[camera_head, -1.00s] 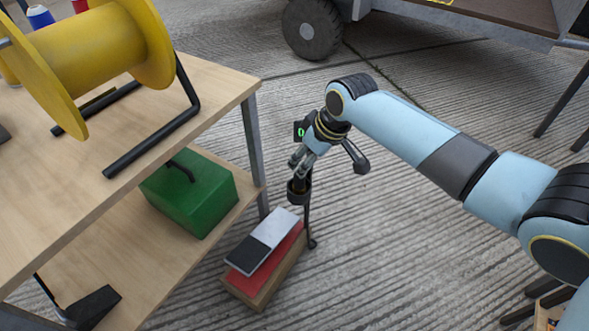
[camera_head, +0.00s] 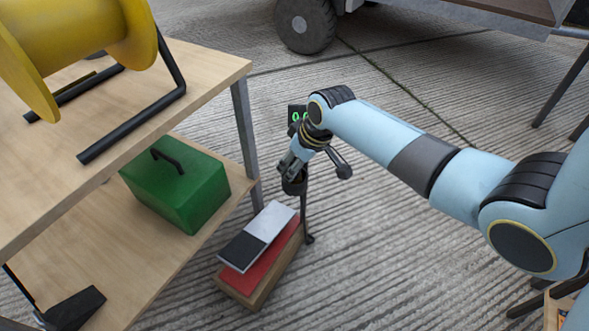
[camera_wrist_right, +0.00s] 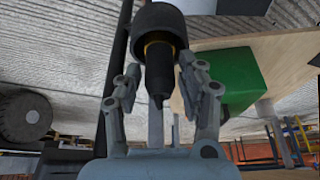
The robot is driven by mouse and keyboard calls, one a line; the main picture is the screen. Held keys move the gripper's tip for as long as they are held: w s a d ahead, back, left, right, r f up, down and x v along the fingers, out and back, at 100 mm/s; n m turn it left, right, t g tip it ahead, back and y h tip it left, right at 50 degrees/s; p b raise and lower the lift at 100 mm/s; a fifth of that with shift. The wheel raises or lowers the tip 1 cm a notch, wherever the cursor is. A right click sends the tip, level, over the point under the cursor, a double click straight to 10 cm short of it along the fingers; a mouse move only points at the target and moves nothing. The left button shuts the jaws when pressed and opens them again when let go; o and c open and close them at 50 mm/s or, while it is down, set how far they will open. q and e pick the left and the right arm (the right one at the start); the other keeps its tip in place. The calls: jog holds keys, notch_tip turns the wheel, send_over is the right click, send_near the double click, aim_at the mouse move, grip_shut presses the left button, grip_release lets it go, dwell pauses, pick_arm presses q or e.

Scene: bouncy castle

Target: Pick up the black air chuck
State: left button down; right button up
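The black air chuck (camera_wrist_right: 160,72), with a yellow band, shows in the right wrist view and points its narrow nozzle toward the palm. Its other end is inside a round black cup (camera_wrist_right: 160,20). In the head view the cup (camera_head: 294,186) is beside a thin dark post, and the chuck is mostly hidden by my gripper. My right gripper (camera_head: 289,165) is just above the cup. In the right wrist view its two fingers (camera_wrist_right: 163,84) are open on either side of the chuck, with narrow gaps visible. My left gripper is not in view.
A wooden workbench (camera_head: 215,75) with a yellow reel (camera_head: 75,40) stands at the left. A green box (camera_head: 175,187) sits on its lower shelf. A grey-and-black pad (camera_head: 258,237) lies on a red-and-wood block (camera_head: 262,278) below the cup. Open ribbed floor lies to the right.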

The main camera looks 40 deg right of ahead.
jog(key=shift+c, duration=0.4)
grip_shut()
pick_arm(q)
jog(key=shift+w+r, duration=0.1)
pick_arm(e)
jog(key=shift+r, duration=0.1)
